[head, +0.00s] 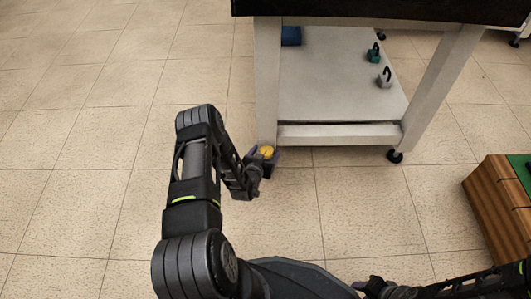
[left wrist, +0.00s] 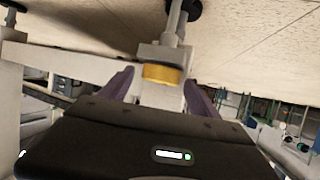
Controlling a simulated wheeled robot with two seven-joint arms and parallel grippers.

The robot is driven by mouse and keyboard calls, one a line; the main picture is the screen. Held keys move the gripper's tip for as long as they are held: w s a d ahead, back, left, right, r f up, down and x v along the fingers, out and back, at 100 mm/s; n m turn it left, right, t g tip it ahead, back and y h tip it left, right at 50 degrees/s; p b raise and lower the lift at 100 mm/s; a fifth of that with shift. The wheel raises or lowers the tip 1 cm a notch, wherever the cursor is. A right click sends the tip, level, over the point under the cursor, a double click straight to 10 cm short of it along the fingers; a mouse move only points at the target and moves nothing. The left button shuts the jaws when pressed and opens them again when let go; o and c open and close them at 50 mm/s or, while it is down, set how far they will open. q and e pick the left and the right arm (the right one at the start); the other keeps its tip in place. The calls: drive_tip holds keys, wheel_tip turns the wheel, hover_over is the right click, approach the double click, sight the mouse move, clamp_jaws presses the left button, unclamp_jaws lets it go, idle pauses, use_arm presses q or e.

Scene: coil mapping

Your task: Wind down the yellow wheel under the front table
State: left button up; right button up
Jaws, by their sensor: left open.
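The yellow wheel (head: 267,152) is at the foot of the table's near-left leg in the head view. In the left wrist view the yellow wheel (left wrist: 163,74) is a short yellow cylinder around the leg's lower end, with a pale block beside it. My left gripper (head: 262,156) is open at the wheel, with its purple fingers on either side of it. A gap shows between the wheel and each finger in the left wrist view. My right gripper (head: 375,287) is low at the bottom edge of the head view, and its fingers are unclear.
The front table (head: 340,133) has a dark top, pale legs and a lower shelf with a blue box (head: 291,36) and two small hooked weights (head: 384,78). A black caster (head: 395,156) is under its near-right leg. A wooden box (head: 497,197) stands at right. The tiled floor at left is clear.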

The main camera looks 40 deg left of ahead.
use_arm(q)
drive_tip(key=p+v, duration=0.3)
drive_tip(key=v, duration=0.4)
drive_tip(key=shift+s+r, duration=0.15)
drive_tip(key=shift+s, duration=0.25)
drive_tip(key=shift+d, duration=0.1)
